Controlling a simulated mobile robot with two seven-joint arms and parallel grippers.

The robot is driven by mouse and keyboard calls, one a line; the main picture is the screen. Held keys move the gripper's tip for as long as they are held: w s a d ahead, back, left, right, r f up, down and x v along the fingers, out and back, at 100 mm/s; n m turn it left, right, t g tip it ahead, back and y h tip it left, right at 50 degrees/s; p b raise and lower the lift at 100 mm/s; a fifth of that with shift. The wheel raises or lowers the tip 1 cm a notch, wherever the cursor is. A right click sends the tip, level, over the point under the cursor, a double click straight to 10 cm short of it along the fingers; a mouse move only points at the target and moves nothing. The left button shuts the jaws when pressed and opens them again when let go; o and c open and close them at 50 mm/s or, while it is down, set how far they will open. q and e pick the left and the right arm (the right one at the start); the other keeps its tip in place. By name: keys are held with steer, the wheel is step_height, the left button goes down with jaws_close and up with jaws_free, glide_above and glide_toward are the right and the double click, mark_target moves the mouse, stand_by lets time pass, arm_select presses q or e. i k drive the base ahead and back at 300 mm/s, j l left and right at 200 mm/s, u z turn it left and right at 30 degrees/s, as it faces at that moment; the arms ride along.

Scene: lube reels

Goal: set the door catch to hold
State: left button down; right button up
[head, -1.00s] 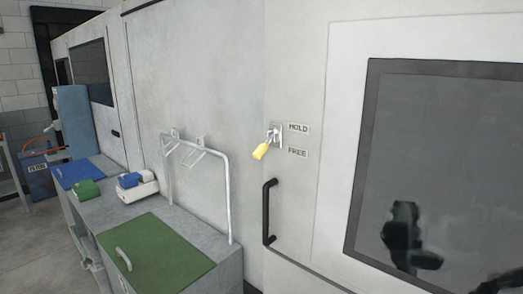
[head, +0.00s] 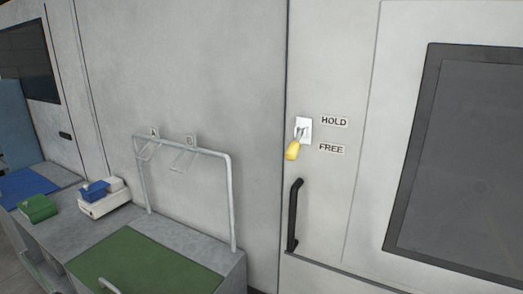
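The door catch (head: 301,134) is a small lever with a yellow grip on a pale plate, on the light grey door panel right of centre. Its yellow end points down and slightly left, level with the FREE label (head: 331,148). The HOLD label (head: 334,121) is above that, beside the top of the plate. A black door handle (head: 295,214) stands upright below the catch. Neither of my grippers is in the head view.
A grey bench with a green panel (head: 147,268) stands at lower left. A metal rail frame (head: 230,200) with hooks marked A and B rises from it. A white box (head: 104,203), a blue item (head: 95,191) and a green block (head: 38,208) sit farther left. A dark window (head: 465,165) is at right.

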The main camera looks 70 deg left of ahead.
mark_target(291, 154)
steer(key=k+j, duration=0.45)
steer(key=j, duration=0.2)
steer(key=k+j, duration=0.5)
steer(key=i+j+z, duration=0.05)
steer(key=j, duration=0.05)
